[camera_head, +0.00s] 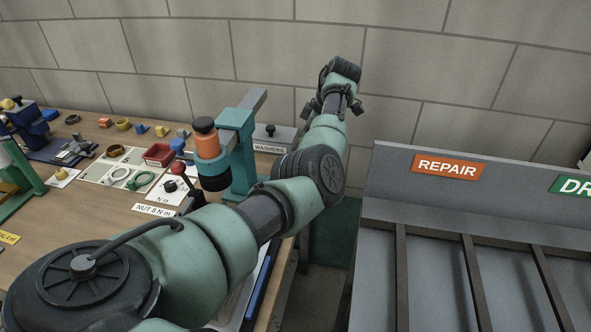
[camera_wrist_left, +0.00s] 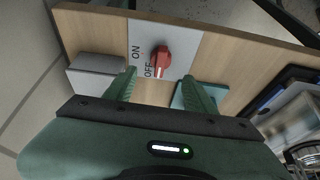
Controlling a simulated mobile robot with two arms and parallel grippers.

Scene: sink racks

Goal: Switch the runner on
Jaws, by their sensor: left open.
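A red rotary knob (camera_wrist_left: 160,61) sits on a pale switch plate (camera_wrist_left: 178,36) marked ON and OFF, on a wooden panel. Its white mark appears to point toward OFF. My left gripper (camera_wrist_left: 160,77) is open, with its two green fingers apart on either side of the knob; I cannot tell whether they touch it. In the head view my left arm reaches to the upper right, but its fingers cannot be made out there. An orange and black tool (camera_head: 206,145), probably the runner, hangs upright in a teal stand (camera_head: 240,150). My right gripper is not in view.
The workbench (camera_head: 75,220) holds a red bin (camera_head: 158,154), a NUT 8 N m label (camera_head: 154,210) and a WASHERS rack (camera_head: 271,139). A grey sloped rack with a REPAIR sign (camera_head: 447,167) stands at the right. A grey box (camera_wrist_left: 97,72) is beside the left finger.

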